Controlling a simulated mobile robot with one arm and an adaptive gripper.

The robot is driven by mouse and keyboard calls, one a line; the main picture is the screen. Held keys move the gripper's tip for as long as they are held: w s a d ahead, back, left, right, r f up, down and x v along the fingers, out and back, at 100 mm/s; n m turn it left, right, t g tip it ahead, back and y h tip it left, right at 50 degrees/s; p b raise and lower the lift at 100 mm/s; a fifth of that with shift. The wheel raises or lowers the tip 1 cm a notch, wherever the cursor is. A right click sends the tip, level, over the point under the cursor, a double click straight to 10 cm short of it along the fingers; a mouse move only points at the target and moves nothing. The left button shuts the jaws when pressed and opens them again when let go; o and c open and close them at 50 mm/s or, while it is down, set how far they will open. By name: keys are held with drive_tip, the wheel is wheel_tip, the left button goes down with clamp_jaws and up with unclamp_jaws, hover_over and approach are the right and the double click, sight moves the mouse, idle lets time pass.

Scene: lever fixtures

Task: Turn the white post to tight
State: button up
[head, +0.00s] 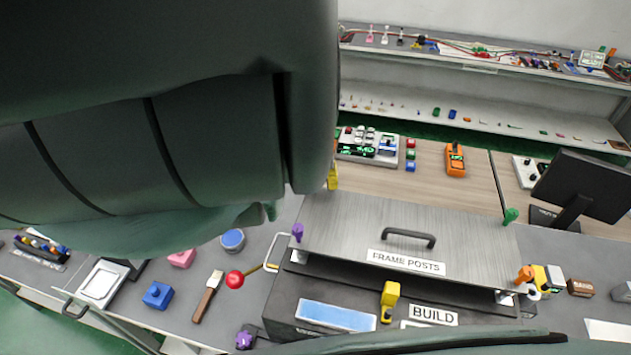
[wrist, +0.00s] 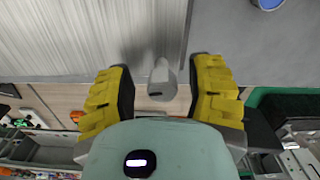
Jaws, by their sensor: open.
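The white post (wrist: 161,80) shows in the wrist view at a corner of the brushed metal plate (wrist: 75,45). It stands between the two yellow fingers of my gripper (wrist: 163,74), which are open with a gap on either side of it. In the head view my arm hides the post, and only one yellow fingertip of my gripper (head: 333,178) shows at the plate's back left corner. The plate, labelled FRAME POSTS (head: 405,263), also carries a purple post (head: 297,232), a green post (head: 510,216) and an orange post (head: 525,274).
A dark handle (head: 408,237) rises from the plate. A red-knobbed lever (head: 235,279) stands out left of the fixture. A yellow block (head: 389,299) is at the front by the BUILD label (head: 433,315). A monitor (head: 585,187) stands at right. A blue round item (head: 232,240) lies left.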

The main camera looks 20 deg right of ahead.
drive_tip(key=shift+f, duration=0.35)
drive_tip(key=shift+w, duration=0.1)
clamp_jaws()
idle(0.4)
